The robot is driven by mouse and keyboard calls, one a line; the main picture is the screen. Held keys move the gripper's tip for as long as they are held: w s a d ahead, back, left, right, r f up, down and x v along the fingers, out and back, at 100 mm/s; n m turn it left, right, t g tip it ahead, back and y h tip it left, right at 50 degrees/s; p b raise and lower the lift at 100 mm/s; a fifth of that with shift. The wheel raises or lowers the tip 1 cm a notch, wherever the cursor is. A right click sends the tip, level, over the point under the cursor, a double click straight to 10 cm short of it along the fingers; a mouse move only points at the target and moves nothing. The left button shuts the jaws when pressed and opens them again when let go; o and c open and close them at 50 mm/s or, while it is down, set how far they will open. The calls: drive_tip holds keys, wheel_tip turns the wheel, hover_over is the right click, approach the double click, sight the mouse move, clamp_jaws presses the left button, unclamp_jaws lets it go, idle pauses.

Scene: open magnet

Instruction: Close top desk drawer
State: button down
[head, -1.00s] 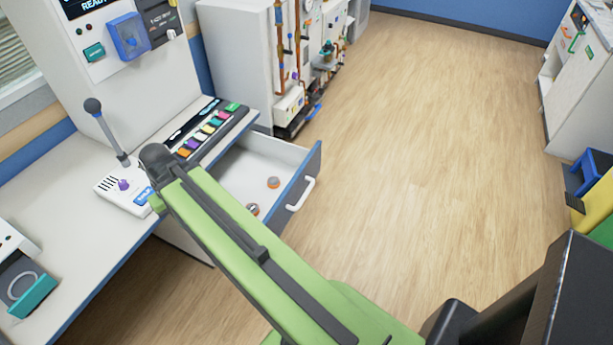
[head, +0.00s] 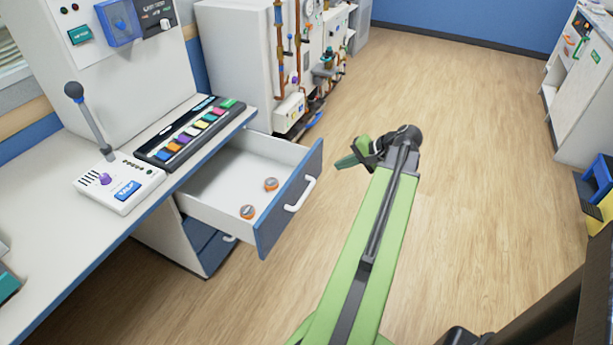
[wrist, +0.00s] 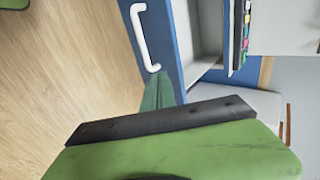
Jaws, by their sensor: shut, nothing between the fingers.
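The top desk drawer (head: 225,180) is pulled out from under the desk, with a blue front and a white handle (head: 300,194). Two small orange-and-grey round items (head: 259,198) lie inside it. My gripper (head: 346,162) is shut and empty, out past the drawer front, to the right of the handle in the head view, with a gap between. In the wrist view the green fingers (wrist: 158,92) point toward the blue drawer front (wrist: 186,40), with the white handle (wrist: 144,36) just beyond them. I cannot tell from the wrist view whether they touch.
The desk top (head: 60,215) holds a keyboard with coloured keys (head: 190,132) and a white box with a lever (head: 115,182). A lower blue drawer (head: 207,245) is below. A white cabinet with pipes (head: 240,60) stands behind.

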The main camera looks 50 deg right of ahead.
drive_tip(key=b, duration=0.7)
approach(301, 173)
wheel_tip(301, 173, down, 4)
drive_tip(key=shift+w+a+r, duration=0.15)
drive_tip(key=shift+w+a, duration=0.05)
drive_tip(key=shift+w, duration=0.75)
drive_tip(key=shift+w+a+r, duration=0.1)
drive_tip(key=shift+w+a, duration=0.1)
drive_tip(key=shift+w, duration=0.75)
